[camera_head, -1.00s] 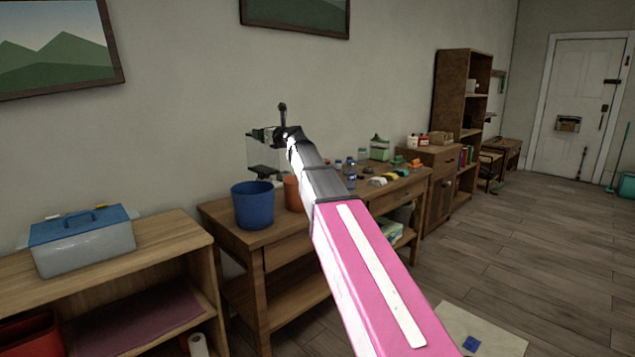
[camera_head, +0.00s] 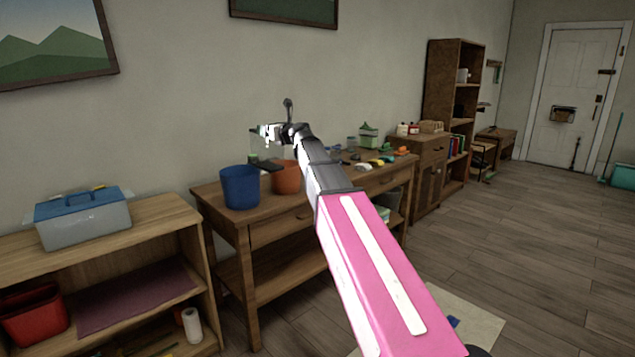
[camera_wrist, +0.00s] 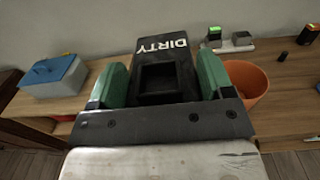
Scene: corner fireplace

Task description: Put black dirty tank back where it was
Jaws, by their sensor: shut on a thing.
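The black tank (camera_wrist: 160,75) carries the white word "DIRTY", upside down in the wrist view. My gripper (camera_wrist: 160,84) is shut on it, with a green finger on each side. In the head view my gripper (camera_head: 268,140) is above the back of the wooden worktable, behind the blue bucket (camera_head: 240,187) and orange bucket (camera_head: 286,177). A dark part of the held tank (camera_head: 270,166) shows just above the buckets. My arm hides some of the table. I cannot tell whether the tank touches anything.
A blue-lidded box (camera_head: 82,218) stands on the low shelf unit (camera_head: 165,214) at left. The worktable (camera_head: 218,222) also holds several small items at right, including a green-topped container (camera_head: 368,135). A cabinet (camera_head: 425,168) and bookcase (camera_head: 438,85) stand beyond. Open floor (camera_head: 520,240) lies at right.

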